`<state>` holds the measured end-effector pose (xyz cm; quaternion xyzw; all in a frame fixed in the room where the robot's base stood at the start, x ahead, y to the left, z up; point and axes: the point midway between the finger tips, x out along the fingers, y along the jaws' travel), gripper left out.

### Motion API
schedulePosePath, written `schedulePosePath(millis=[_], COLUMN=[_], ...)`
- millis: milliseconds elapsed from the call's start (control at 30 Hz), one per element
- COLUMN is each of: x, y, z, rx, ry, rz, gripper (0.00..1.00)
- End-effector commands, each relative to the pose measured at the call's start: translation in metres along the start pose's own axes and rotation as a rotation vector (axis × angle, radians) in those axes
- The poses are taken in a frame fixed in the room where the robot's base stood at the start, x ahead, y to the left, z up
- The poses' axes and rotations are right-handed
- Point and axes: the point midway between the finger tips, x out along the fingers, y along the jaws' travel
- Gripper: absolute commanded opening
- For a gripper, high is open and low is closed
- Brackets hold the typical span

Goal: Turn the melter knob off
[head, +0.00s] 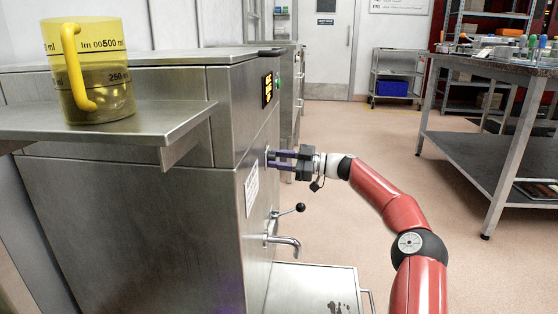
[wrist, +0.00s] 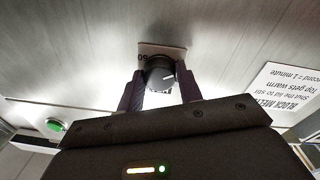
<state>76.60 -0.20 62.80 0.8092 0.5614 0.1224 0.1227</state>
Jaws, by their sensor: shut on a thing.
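The melter (head: 130,200) is a large steel cabinet on the left of the head view. Its knob (wrist: 159,72) is round and black with a white pointer line, and it sits on the steel front in the wrist view. A small plate with partly hidden marks lies behind the knob. My gripper (wrist: 160,88) is shut on the knob, one purple finger on each side. In the head view my gripper (head: 272,160) reaches the melter's front from the right, and the knob is mostly hidden between its fingers.
Below my gripper are a tap (head: 285,241) and a black-ended lever (head: 299,207). A yellow measuring jug (head: 98,90) stands on the steel shelf (head: 165,117). A green button (wrist: 55,125) and a printed label (wrist: 285,90) flank the knob. Floor is clear toward the workbench (head: 470,68).

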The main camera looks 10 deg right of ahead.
Motion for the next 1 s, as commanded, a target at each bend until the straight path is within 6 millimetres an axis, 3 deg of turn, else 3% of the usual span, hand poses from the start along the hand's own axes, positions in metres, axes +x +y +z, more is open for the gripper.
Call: schedulePosePath(millis=[200,233,400,733,1000], x=[-0.001,-0.001,0.000,-0.005,-0.049], y=[0.000,0.000,0.000,0.000,0.001], z=[0.002,0.002,0.001,0.000,0.000], rx=[0.000,0.000,0.000,0.001,0.001], ry=[-0.003,-0.003,-0.002,-0.001,-0.002], rz=[0.000,0.000,0.000,0.001,0.003], gripper=[0.13,0.38,0.57,0.57,0.57])
